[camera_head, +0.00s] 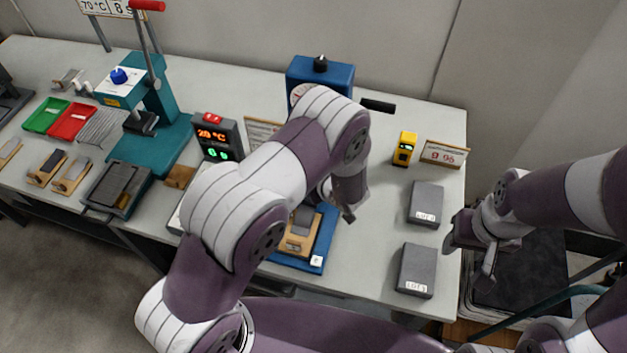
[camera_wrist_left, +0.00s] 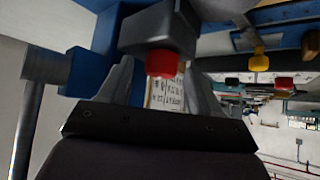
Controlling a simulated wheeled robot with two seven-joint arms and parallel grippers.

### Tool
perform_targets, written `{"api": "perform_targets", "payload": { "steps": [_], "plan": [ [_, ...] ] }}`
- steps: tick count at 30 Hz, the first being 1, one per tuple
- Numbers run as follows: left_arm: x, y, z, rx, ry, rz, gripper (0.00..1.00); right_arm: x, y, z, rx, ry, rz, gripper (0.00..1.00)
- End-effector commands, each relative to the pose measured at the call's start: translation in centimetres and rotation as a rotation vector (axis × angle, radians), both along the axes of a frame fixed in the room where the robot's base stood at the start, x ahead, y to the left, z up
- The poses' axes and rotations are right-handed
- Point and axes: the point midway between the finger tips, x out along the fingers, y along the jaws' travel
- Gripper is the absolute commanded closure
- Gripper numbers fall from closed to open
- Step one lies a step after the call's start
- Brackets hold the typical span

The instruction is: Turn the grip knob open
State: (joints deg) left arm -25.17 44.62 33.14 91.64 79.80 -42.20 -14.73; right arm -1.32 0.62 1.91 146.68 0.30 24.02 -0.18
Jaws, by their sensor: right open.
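A red knob (camera_wrist_left: 160,63) sits on a dark block (camera_wrist_left: 158,30) in the left wrist view. It lies between the two spread fingers of my left gripper (camera_wrist_left: 160,85), with a gap visible on each side. In the head view my left gripper (camera_head: 347,210) is over the blue machine's base (camera_head: 322,240), and my arm hides the knob there. The blue machine's body (camera_head: 338,77) stands behind my arm, with a black knob (camera_head: 320,63) on top. My right gripper (camera_head: 477,255) is open and empty beyond the table's right edge.
Two grey blocks (camera_head: 426,203) (camera_head: 417,270) lie on the table's right side. A yellow device (camera_head: 404,148) and a sign (camera_head: 442,154) stand behind them. A temperature display (camera_head: 218,136) and a teal press (camera_head: 160,140) stand left of my arm.

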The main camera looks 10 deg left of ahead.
Motion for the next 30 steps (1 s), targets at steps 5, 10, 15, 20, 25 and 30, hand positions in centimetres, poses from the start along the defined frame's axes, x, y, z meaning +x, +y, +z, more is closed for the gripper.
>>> {"api": "perform_targets", "payload": {
  "steps": [5, 10, 15, 20, 25, 30],
  "plan": [
    [-0.5, -0.6, 0.7, -0.001, 0.000, -0.002, 0.37, 0.0, 0.0, -0.2, 0.000, 0.000, 0.000, 0.49],
    [-2.7, -2.8, 3.9, -0.001, -0.003, -0.006, 0.37, 0.0, 0.0, -0.6, 0.000, 0.000, 0.000, 0.49],
    [-4.9, -4.9, 7.0, -0.002, -0.002, -0.004, 0.37, 0.0, 0.0, -0.6, 0.000, 0.000, 0.000, 0.49],
    [-6.2, -6.0, 8.6, -0.001, 0.000, -0.001, 0.37, 0.0, 0.0, -0.6, 0.000, 0.000, 0.000, 0.49],
    [-6.5, -6.2, 8.9, 0.000, 0.001, 0.001, 0.37, 0.0, 0.0, -0.6, 0.000, 0.000, 0.000, 0.49],
    [-6.4, -6.2, 8.9, 0.000, 0.001, 0.001, 0.37, 0.0, 0.0, -0.6, 0.000, 0.000, 0.000, 0.49]
  ]
}}
